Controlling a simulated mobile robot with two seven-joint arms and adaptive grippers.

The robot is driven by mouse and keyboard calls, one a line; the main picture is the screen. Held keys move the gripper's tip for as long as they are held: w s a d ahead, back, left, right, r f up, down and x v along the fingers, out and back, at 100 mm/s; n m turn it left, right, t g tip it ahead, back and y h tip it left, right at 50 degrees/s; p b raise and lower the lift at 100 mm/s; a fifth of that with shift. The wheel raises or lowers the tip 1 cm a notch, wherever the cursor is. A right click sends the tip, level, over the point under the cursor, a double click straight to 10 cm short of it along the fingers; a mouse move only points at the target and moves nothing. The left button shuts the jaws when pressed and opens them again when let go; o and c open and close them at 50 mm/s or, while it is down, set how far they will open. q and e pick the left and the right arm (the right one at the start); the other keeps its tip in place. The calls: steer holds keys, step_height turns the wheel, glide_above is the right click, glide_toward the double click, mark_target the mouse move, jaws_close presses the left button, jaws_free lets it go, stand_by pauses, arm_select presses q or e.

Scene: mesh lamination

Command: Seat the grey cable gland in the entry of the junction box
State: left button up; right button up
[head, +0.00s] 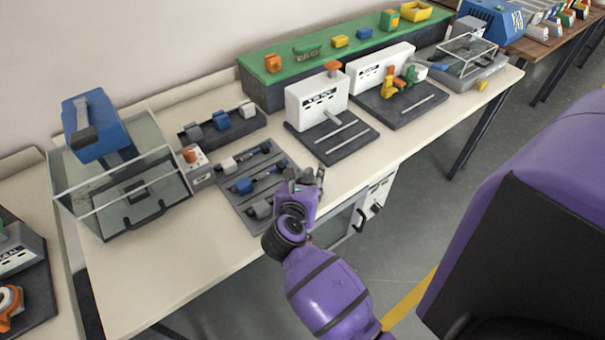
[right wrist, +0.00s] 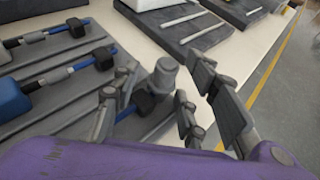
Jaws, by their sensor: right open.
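A grey cylindrical piece (right wrist: 165,75), which looks like the cable gland, shows between the spread fingers of my right gripper (right wrist: 155,108) in the right wrist view. It sits beside a black collar (right wrist: 148,103) on a blue cable; contact with the fingers is not clear. In the head view my right gripper (head: 308,182) is open at the right edge of the dark mat and hides that cable end. I cannot tell which piece is the junction box. My left gripper is not in view.
The dark mat (head: 226,197) also holds a white block (head: 228,164) and a blue block (head: 242,186) with cables. Behind stands a dark rack (head: 230,131) with coloured pieces. A clear-walled case (head: 110,215) is at left, white-backed stations at right. The front table strip is clear.

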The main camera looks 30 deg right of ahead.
steer(key=shift+s+r, duration=0.2)
steer(key=shift+s, duration=0.15)
steer(key=shift+c, duration=0.5)
steer(key=shift+a, duration=0.1)
steer(key=shift+c, duration=1.4)
jaws_close()
steer(key=shift+r, duration=0.1)
